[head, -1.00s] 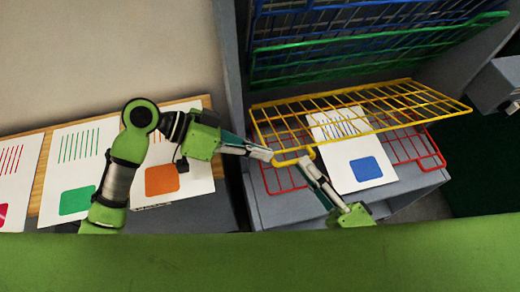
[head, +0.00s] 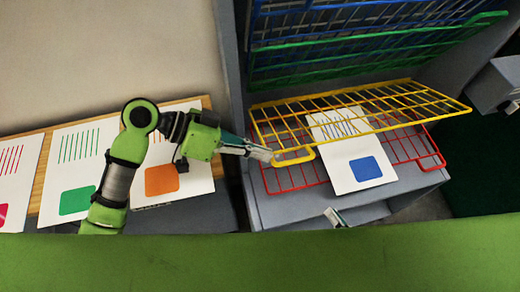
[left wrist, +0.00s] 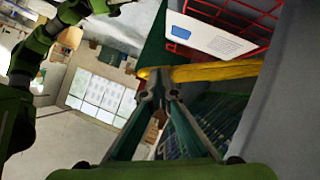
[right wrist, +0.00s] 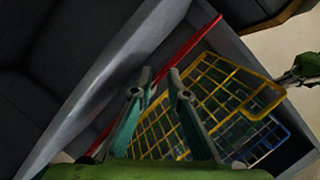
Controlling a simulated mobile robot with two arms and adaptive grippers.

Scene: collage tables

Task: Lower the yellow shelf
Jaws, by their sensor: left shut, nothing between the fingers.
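The yellow wire shelf (head: 438,97) juts out above the red shelf (head: 295,188) in the head view; it also shows in the left wrist view (left wrist: 222,70) and right wrist view (right wrist: 272,104). My left gripper (head: 269,155) is at the shelf's front left corner. In the left wrist view its shut fingers (left wrist: 158,92) are at the yellow bar, with nothing held; contact is unclear. My right gripper (head: 333,216) is below and in front of the shelf, mostly hidden by my green body in the head view. Its fingers (right wrist: 160,85) are apart and empty.
A white sheet with a blue square (head: 366,169) lies on the red shelf, partly under the yellow one. Green (head: 380,45) and blue shelves stand folded up behind. Grey rack walls (head: 234,90) flank them. Several sheets lie on the table at left.

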